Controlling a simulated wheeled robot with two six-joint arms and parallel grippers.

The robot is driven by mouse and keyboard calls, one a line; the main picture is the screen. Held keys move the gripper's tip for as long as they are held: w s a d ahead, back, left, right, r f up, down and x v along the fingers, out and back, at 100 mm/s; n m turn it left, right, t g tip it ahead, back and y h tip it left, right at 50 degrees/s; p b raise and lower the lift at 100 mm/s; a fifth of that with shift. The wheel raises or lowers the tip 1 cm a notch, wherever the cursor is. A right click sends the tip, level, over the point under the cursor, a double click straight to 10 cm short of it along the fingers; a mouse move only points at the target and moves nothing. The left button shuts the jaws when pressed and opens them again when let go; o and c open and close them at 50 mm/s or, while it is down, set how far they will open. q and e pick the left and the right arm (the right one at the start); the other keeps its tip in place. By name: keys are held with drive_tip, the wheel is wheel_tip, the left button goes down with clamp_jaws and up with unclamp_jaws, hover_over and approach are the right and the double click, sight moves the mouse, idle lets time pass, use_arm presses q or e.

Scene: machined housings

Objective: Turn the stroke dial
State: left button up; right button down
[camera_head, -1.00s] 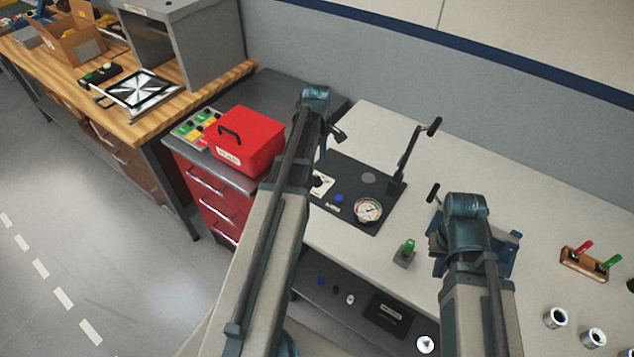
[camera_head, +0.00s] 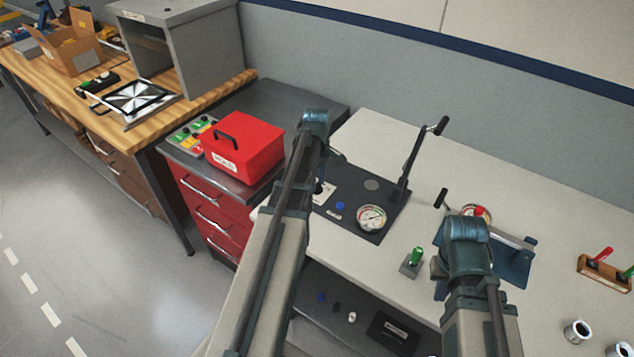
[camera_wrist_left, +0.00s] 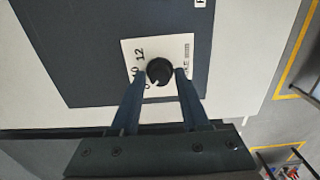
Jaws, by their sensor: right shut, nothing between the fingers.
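The stroke dial (camera_wrist_left: 159,71) is a round black knob on a white label plate (camera_wrist_left: 181,48), set in a dark panel (camera_wrist_left: 95,40). Its white mark points to the lower left in the left wrist view, near the printed numbers. My left gripper (camera_wrist_left: 162,77) has its fingers apart, one on each side of the knob. A narrow gap seems to show on each side; contact is not clear. In the head view the left arm covers the knob, and part of the label plate (camera_head: 324,191) shows. My right gripper (camera_head: 439,266) is mostly hidden by its own arm, away from the panel.
The dark panel also carries a gauge (camera_head: 372,218), a blue button (camera_head: 340,205) and an upright lever (camera_head: 414,160). A green switch (camera_head: 415,258) stands between the arms. A red box (camera_head: 243,147) sits left of the left arm. A blue fixture (camera_head: 514,264) is beside the right arm.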

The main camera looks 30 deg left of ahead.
use_arm(q)
clamp_jaws()
drive_tip(key=shift+m, duration=0.4)
drive_tip(key=m, duration=0.3)
drive_tip(key=shift+m, duration=0.4)
drive_tip(key=m, duration=0.4)
drive_tip(key=shift+m, duration=0.3)
drive_tip(key=m, duration=0.4)
drive_tip(key=shift+m, duration=2.4)
